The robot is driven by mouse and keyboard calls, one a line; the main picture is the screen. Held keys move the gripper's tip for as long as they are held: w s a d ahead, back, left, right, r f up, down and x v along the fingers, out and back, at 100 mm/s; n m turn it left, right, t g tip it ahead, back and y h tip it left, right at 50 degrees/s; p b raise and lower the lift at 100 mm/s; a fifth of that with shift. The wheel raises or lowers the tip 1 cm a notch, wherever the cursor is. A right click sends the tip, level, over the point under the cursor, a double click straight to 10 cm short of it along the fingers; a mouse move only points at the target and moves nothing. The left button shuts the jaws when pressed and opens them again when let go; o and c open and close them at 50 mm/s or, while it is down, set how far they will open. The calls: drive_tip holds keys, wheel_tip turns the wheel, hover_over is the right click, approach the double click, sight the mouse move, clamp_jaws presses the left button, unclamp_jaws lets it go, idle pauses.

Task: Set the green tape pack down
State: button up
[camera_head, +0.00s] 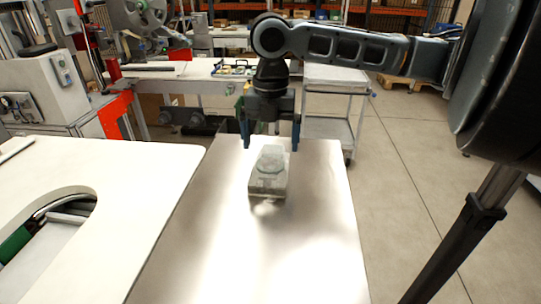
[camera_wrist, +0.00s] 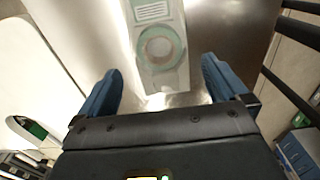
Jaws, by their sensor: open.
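The green tape pack (camera_head: 268,182), a pale, clear greenish pack with a round reel shape in it, appears to rest on the shiny metal table (camera_head: 250,255), towards its far end. In the wrist view the pack (camera_wrist: 160,48) lies flat, with its near end roughly between the fingertips and a white printed label farther out. My gripper (camera_head: 270,142) is open, its two blue fingers pointing down just above and behind the pack. In the wrist view there are gaps between the pack and both fingers of the gripper (camera_wrist: 161,78).
A white table with a curved cutout (camera_head: 130,185) stands at the left, close to the metal table. A grey cart (camera_head: 335,100) stands behind at the right. The metal table's near half is clear. Open floor (camera_head: 430,180) lies to the right.

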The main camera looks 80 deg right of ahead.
sight(270, 164)
wheel_tip(270, 164, up, 6)
idle(0.7)
